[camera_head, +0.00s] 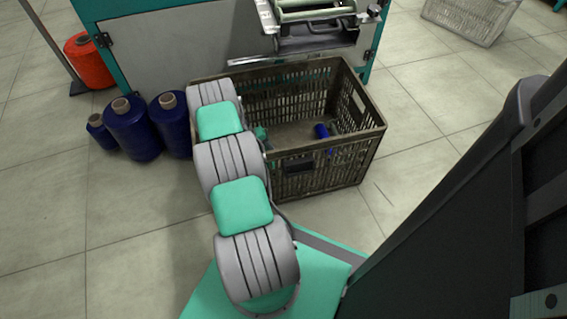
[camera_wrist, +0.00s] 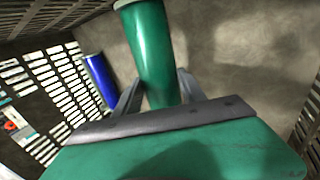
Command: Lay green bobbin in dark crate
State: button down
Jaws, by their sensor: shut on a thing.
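The green bobbin (camera_wrist: 147,45) is between the two fingers of my gripper (camera_wrist: 158,92) in the wrist view. The gripper is shut on it. The dark crate (camera_head: 348,150) stands on the floor in the head view, open at the top. My arm reaches over its left side and down into it. In the wrist view the crate's slatted wall (camera_wrist: 42,68) and bare bottom (camera_wrist: 225,45) surround the bobbin. I cannot tell whether the bobbin touches the bottom. In the head view my arm hides most of the gripper and bobbin.
A blue bobbin (camera_head: 322,131) lies in the crate, also seen left of the green one in the wrist view (camera_wrist: 99,80). Large blue spools (camera_head: 132,128) and a red spool (camera_head: 90,65) stand left. A machine (camera_head: 160,50) is behind the crate; a pale crate (camera_head: 470,18) stands far right.

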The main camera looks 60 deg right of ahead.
jog(key=s+d+f+b, duration=0.1)
jog(key=f, duration=0.1)
jog(key=s+d+f+b, duration=0.1)
jog(key=s+d+f, duration=0.1)
jog(key=s+d+f+b, duration=0.1)
jog(key=s+f, duration=0.1)
jog(key=shift+s+d+f, duration=0.25)
jog(key=shift+d+f, duration=0.05)
jog(key=shift+f, duration=0.05)
jog(key=f+b, duration=0.3)
jog(key=f, duration=0.1)
jog(key=shift+s+d, duration=0.15)
jog(key=shift+s, duration=0.1)
jog(key=shift+r, duration=0.25)
jog(key=c, duration=0.7)
grip_release()
jog(key=shift+f, duration=0.15)
jog(key=p+v, duration=0.6)
jog(key=v, duration=0.6)
